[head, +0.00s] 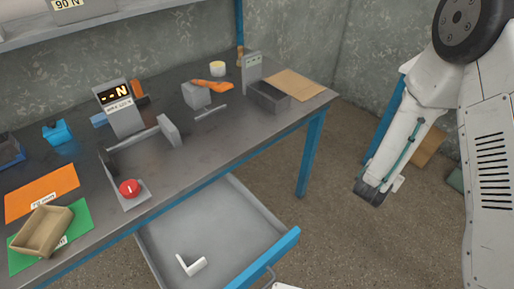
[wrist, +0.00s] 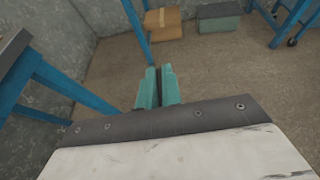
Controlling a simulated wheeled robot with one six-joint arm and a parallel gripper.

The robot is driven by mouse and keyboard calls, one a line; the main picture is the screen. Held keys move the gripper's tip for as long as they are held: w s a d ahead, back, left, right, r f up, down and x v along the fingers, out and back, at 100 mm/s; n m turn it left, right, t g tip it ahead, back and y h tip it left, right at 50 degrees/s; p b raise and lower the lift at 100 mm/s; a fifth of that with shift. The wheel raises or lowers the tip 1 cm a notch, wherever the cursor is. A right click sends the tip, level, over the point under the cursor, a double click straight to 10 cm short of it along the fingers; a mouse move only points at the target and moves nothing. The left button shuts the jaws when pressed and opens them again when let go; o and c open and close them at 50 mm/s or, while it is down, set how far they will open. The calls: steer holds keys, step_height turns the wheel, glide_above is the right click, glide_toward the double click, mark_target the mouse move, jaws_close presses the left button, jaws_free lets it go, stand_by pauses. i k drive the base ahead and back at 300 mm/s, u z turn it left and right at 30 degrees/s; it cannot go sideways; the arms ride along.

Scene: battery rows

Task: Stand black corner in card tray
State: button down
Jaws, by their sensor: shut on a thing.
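My gripper (wrist: 160,87) shows in the wrist view as two teal fingers, shut on a thin dark piece that looks like the black corner (wrist: 159,91). Only a sliver of it shows between the fingers, so its shape is hidden. In the head view my arm hangs right of the bench, over the floor, and the fingers are hidden behind the wrist. The card tray (head: 62,218) is a tan open box, tilted on a green mat (head: 80,232) at the bench's front left. Its inside looks empty.
An open drawer (head: 185,221) juts out below the bench with a white L-shaped corner (head: 190,265) in it. A press with a red button (head: 129,188) stands right of the orange mat (head: 42,192). A dark bin (head: 268,97) sits at the bench's right end.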

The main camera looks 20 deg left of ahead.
mark_target(44, 236)
steer(key=z, duration=1.35)
steer(key=k, duration=2.7)
steer(key=u, duration=1.2)
